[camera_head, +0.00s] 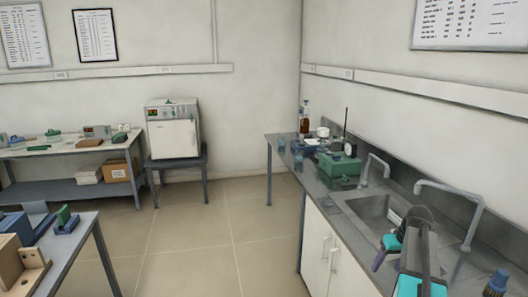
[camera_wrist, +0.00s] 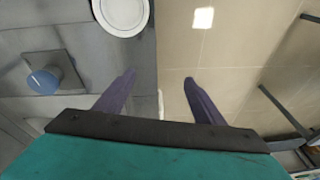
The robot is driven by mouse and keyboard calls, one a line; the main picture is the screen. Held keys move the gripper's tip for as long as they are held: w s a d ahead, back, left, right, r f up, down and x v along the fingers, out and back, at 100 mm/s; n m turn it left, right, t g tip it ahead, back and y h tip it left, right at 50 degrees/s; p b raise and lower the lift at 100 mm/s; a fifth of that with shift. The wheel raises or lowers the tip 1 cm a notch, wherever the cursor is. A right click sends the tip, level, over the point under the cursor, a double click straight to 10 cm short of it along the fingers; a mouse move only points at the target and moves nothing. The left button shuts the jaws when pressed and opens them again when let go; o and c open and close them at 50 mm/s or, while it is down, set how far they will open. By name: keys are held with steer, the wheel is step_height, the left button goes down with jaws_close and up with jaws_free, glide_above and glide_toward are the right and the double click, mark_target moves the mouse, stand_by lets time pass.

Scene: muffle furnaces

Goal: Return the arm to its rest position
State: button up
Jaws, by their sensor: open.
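My arm reaches in from the lower right of the head view, over the sink counter. My gripper (camera_head: 380,259), with a purple finger and teal parts, is in front of the sink there; its second finger is not clear. In the wrist view, my gripper (camera_wrist: 159,77) has its two purple fingers apart with nothing held between them. They are above the counter's front edge, with the tiled floor on the right side.
The steel counter (camera_head: 316,191) has a sink (camera_head: 372,207), taps and a green device (camera_head: 340,164). A white round dish (camera_wrist: 122,14) and a blue-topped item (camera_wrist: 43,82) show below the wrist. A furnace (camera_head: 173,130) stands at the back; the middle floor is clear.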

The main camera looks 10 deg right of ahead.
steer(key=w+a+f+g, duration=0.1)
steer(key=a+f, duration=0.2)
steer(key=a, duration=0.3)
steer(key=w+a+f, duration=0.2)
steer(key=a+f, duration=0.2)
steer(key=a, duration=0.2)
steer(key=s+a+f+n+g, duration=0.1)
steer(key=s+a+f, duration=0.3)
steer(key=a, duration=0.6)
steer(key=s+a+f, duration=0.2)
steer(key=a+f, duration=0.4)
steer(key=a, duration=0.5)
steer(key=s+a+f+n+g, duration=0.1)
steer(key=s+a+f, duration=0.3)
steer(key=a, duration=0.6)
steer(key=s+f+g+b, duration=0.3)
steer(key=s+f+b, duration=0.2)
steer(key=s+f, duration=0.7)
steer(key=s+f+g+b, duration=0.2)
steer(key=s+f+b, duration=0.3)
steer(key=s+f, duration=0.7)
step_height(320, 180, down, 5)
steer(key=shift+s+f+g, duration=0.1)
steer(key=shift+s+g, duration=0.05)
steer(key=shift+g, duration=0.25)
